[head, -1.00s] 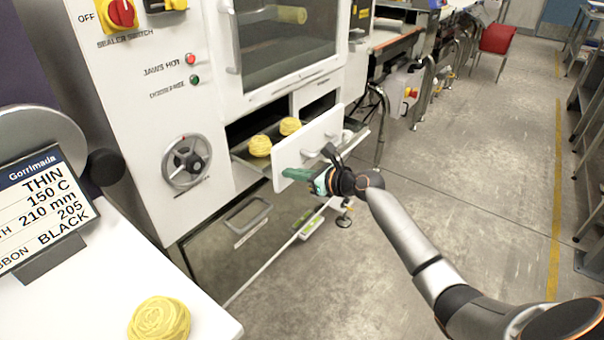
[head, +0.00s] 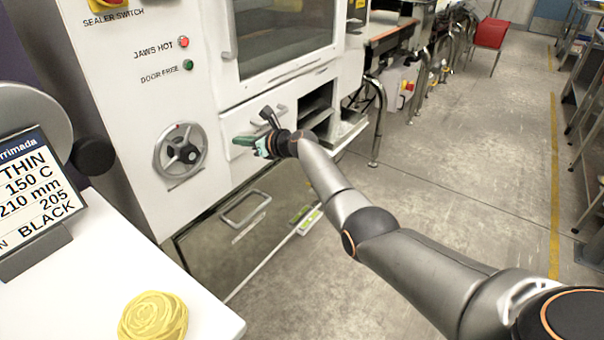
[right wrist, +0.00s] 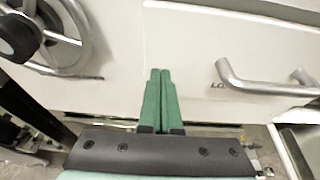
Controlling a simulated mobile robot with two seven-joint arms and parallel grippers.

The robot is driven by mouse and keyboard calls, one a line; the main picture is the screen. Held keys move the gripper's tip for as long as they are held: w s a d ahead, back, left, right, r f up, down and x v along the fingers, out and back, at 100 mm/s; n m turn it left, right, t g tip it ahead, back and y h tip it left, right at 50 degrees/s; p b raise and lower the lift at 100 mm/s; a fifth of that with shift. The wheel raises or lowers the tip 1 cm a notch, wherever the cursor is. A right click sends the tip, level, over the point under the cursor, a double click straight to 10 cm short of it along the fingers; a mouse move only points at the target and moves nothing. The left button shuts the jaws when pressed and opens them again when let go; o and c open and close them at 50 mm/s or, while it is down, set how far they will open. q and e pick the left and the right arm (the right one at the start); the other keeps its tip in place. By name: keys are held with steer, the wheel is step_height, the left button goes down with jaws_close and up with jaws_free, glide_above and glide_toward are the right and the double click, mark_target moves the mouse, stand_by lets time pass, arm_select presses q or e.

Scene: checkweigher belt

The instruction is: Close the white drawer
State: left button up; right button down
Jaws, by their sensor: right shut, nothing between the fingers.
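The white drawer (head: 236,123) is in the white machine's front, and its face looks flush with the panel around it. Its inside is hidden. Its metal handle (right wrist: 262,83) shows to the right of my fingers in the right wrist view. My right gripper (head: 240,141) is at the drawer front, with its green fingers (right wrist: 160,72) together and empty. The fingertips point at the drawer face near its left edge, and they look against it or very close; exact contact I cannot tell. My left gripper is out of view.
An open compartment with a pulled-out tray (head: 350,128) is right of the drawer. A handwheel (head: 180,152) is to its left, and a larger lower drawer with a handle (head: 245,208) is below. A yellow coil (head: 153,317) lies on the white table (head: 110,275).

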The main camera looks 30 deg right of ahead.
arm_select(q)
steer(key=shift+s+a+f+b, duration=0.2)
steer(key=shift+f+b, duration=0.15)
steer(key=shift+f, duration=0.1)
arm_select(e)
steer(key=shift+w+a+r, duration=0.1)
steer(key=shift+w+r, duration=0.15)
steer(key=shift+w, duration=0.1)
